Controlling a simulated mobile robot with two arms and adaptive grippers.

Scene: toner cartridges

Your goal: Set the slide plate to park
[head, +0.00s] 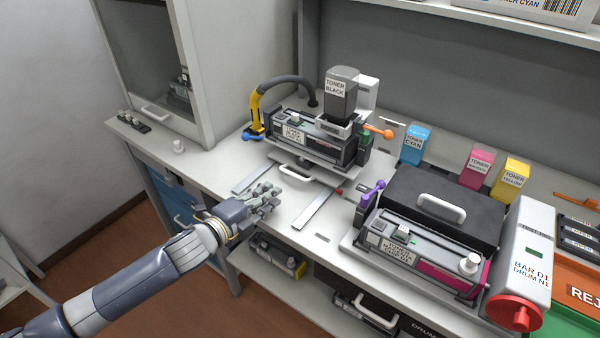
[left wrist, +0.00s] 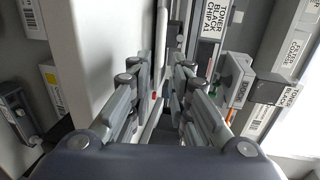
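The slide plate (head: 278,157) sits on the bench under a grey cartridge labelled toner black (head: 292,133), with a white handle (head: 297,176) on its front edge. Two pale rails (head: 316,210) run from it toward the bench's front edge. A small red mark (head: 339,191) lies beside the right rail. My left gripper (head: 272,194) is open and empty, in front of the handle and apart from it. In the left wrist view its fingers (left wrist: 158,85) stand apart, with a red spot (left wrist: 153,96) seen between them. My right gripper is out of view.
A black toner bottle (head: 341,90) stands upright on the cartridge. A yellow-and-black hose (head: 256,110) stands left of it, an orange-knobbed lever (head: 378,132) right. A cabinet (head: 160,60) stands at the left.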

